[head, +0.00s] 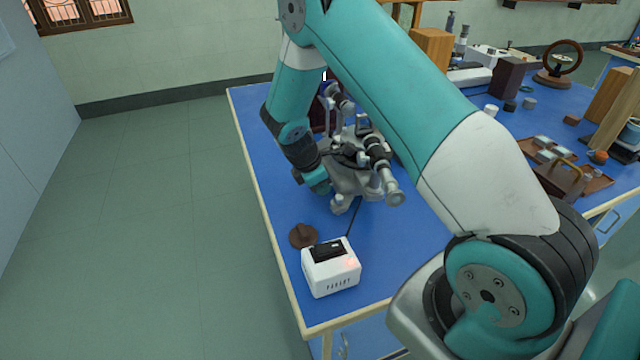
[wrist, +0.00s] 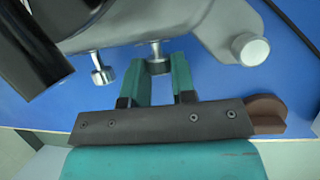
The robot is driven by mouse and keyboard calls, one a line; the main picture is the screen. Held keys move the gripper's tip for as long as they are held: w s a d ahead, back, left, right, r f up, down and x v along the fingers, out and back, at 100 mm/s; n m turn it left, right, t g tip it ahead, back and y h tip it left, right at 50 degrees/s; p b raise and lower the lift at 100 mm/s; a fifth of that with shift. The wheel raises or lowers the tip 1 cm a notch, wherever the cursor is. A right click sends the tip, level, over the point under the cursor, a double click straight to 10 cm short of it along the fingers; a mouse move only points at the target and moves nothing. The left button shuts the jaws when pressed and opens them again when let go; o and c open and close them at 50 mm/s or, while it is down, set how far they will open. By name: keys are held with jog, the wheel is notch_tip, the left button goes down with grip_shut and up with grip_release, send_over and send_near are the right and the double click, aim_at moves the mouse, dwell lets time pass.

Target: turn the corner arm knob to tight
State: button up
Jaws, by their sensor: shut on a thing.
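The spectrometer (head: 352,178), grey metal with black tubes, stands on the blue bench near its left edge. In the wrist view, its grey body (wrist: 180,22) fills the top, with a black tube (wrist: 30,45) at left. My gripper (wrist: 158,68) has its teal fingers closed around a small silver knob (wrist: 156,52) under the body. I cannot tell from any marking whether this is the corner arm knob, nor how tight it is. A second small knob (wrist: 101,72) hangs just left of the fingers. A larger round knob (wrist: 253,50) is at right. In the head view my arm partly hides the spectrometer.
A white box (head: 330,270) with a black top and red glow sits at the bench's front corner. A brown disc (head: 303,235) lies behind it. Wooden blocks (head: 432,50), a dark wheel (head: 562,60) and trays (head: 560,160) stand farther right. The floor at left is clear.

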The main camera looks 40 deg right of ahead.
jog(key=shift+s+f+t+b, duration=0.15)
jog(key=shift+t+b, duration=0.25)
jog(key=shift+t, duration=0.2)
jog(key=shift+h, duration=0.3)
jog(key=o, duration=0.9)
notch_tip(320, 180, up, 20)
jog(key=shift+r, duration=0.15)
